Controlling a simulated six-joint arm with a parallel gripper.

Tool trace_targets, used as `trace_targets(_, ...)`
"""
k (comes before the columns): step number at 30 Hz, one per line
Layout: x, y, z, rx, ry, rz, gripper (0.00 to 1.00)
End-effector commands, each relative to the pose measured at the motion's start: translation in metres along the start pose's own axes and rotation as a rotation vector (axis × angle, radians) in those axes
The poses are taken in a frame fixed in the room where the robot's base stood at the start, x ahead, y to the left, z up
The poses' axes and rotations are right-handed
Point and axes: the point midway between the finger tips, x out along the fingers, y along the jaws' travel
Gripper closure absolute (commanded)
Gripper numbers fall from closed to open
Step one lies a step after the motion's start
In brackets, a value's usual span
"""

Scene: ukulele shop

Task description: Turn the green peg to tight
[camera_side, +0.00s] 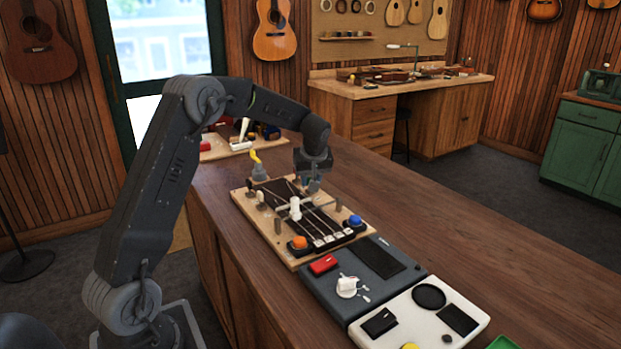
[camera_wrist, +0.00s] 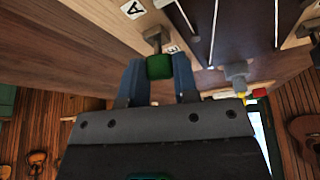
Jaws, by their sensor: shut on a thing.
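The green peg (camera_wrist: 159,66) shows in the wrist view as a short dark green knob on a metal post at the edge of the wooden board. The two blue-grey fingers of my gripper (camera_wrist: 160,80) stand on either side of it and are shut on it. In the side view my gripper (camera_side: 312,184) is at the board's far right edge and hides the green peg. The board (camera_side: 246,207) carries a dark fretboard (camera_side: 275,190) with pale strings. A label with the letter A (camera_wrist: 133,9) is near the peg; a smaller label (camera_wrist: 172,49) is partly hidden.
An orange knob (camera_side: 298,243), a blue knob (camera_side: 355,221) and a white upright piece (camera_side: 295,208) are on the board. A yellow-topped peg (camera_side: 256,157) stands at its far end. A dark panel (camera_side: 318,282) and a white panel (camera_side: 405,345) lie nearer. The counter (camera_side: 440,235) is clear to the right.

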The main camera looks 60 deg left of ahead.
Motion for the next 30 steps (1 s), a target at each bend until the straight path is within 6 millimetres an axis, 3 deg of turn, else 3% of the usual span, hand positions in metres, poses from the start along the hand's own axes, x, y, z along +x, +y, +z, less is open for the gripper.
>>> trace_targets(2, 0.000, 0.000, 0.000, 0.000, -0.001, 0.000, 0.96)
trace_targets(3, 0.000, 0.000, 0.000, 0.000, -0.001, 0.000, 0.69)
trace_targets(10, 0.000, 0.000, 0.000, 0.001, -0.001, 0.001, 0.47)
trace_targets(20, -0.006, 0.000, 0.000, 0.001, 0.000, 0.002, 0.47)
trace_targets(23, -0.019, 0.001, 0.000, 0.001, 0.002, 0.004, 0.47)
trace_targets(30, -0.071, 0.001, -0.001, 0.000, 0.004, 0.005, 0.47)
